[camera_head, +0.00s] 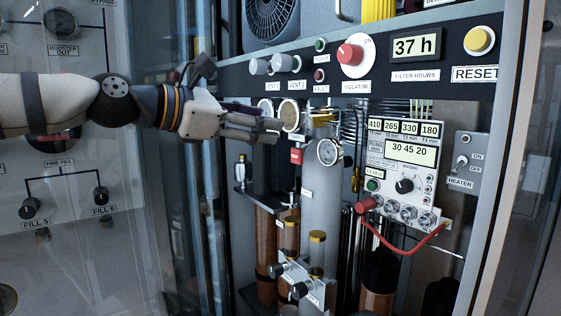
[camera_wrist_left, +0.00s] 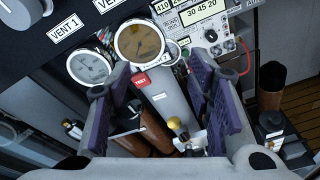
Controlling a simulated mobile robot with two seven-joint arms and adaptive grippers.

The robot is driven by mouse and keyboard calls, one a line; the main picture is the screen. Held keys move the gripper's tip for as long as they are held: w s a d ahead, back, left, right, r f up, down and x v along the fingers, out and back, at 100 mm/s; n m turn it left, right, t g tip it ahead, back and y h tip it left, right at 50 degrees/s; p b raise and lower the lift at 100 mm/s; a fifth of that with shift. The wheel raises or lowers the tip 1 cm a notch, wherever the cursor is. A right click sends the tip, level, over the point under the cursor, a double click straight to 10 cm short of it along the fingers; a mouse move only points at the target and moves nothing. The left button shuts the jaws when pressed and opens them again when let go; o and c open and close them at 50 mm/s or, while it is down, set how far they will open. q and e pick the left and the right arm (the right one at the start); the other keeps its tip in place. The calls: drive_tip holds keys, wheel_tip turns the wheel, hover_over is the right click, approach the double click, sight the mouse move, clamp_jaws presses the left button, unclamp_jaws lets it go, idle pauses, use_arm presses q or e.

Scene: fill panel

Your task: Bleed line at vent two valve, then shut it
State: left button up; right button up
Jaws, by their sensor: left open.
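The vent two knob (camera_head: 282,62) is a grey round knob on the dark upper panel, beside the vent one knob (camera_head: 259,67). The VENT 2 label (camera_head: 296,85) is below them. In the left wrist view the VENT 1 label (camera_wrist_left: 66,27) shows at the top left; the vent two knob is out of that frame. My left gripper (camera_head: 274,130) is below the knobs, in front of the gauges, touching neither knob. In the left wrist view its purple-padded fingers (camera_wrist_left: 165,100) are spread with nothing held. My right gripper is out of view.
Two round gauges (camera_wrist_left: 139,41) (camera_wrist_left: 90,63) sit under the vent labels. A third gauge (camera_head: 328,151), a red TEST tag (camera_head: 296,156) and cylinders with valves (camera_head: 316,255) stand below. A red isolator knob (camera_head: 350,54) is right of the vents. A controller (camera_head: 403,165) with a red lead is farther right.

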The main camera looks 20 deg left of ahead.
sight(276, 62)
use_arm(q)
drive_tip(key=s+a+r+n+t, duration=0.25)
drive_tip(key=a+r, duration=0.25)
drive_tip(key=r, duration=0.5)
drive_tip(key=shift+n+g+h, duration=0.25)
drive_tip(key=shift+h, duration=0.15)
drive_tip(key=x, duration=1.1)
drive_tip(key=shift+w+d, duration=0.15)
drive_tip(key=shift+d, duration=0.35)
clamp_jaws()
